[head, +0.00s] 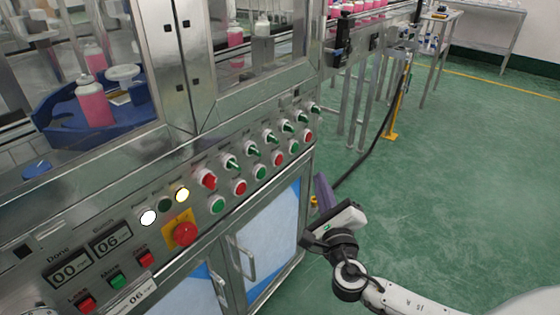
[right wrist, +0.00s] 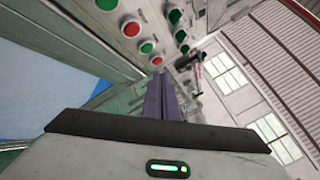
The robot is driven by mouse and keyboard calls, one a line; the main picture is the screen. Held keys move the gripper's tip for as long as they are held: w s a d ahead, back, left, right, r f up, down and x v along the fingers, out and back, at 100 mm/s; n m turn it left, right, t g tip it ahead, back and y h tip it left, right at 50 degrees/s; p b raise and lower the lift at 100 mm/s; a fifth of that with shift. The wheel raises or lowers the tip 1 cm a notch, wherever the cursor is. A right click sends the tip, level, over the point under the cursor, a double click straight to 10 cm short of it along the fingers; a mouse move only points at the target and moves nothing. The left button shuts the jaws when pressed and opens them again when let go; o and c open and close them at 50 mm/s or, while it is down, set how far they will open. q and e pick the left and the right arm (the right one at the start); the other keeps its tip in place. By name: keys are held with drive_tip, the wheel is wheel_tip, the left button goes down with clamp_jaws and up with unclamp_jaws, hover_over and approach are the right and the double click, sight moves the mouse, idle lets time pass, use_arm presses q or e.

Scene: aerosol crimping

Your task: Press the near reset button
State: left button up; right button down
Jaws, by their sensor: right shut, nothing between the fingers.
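A steel control panel slopes along the machine front in the head view. Its lower row alternates green and red round buttons, from a near green one (head: 217,205) and a near red one (head: 239,187) to a far red one (head: 308,135). I cannot tell which is the near reset button. My right gripper (head: 324,188) is shut and empty, right of the panel's far end and apart from it. The right wrist view shows its fingers (right wrist: 165,100) below a red button (right wrist: 157,61). My left gripper is out of view.
A red emergency knob (head: 185,233) on a yellow plate protrudes from the panel. Selector knobs (head: 231,162) line the upper row. Cabinet door handles (head: 242,258) stick out below. Green floor (head: 460,170) lies open to the right. Pink bottles (head: 95,102) stand behind the glass.

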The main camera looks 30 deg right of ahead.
sight(279, 160)
drive_tip(key=w+a+b, duration=0.2)
drive_tip(key=w+a, duration=0.1)
drive_tip(key=w, duration=0.5)
drive_tip(key=shift+a, duration=0.2)
idle(1.7)
drive_tip(key=shift+w, duration=0.15)
drive_tip(key=shift+w+a, duration=0.15)
drive_tip(key=shift+w, duration=0.15)
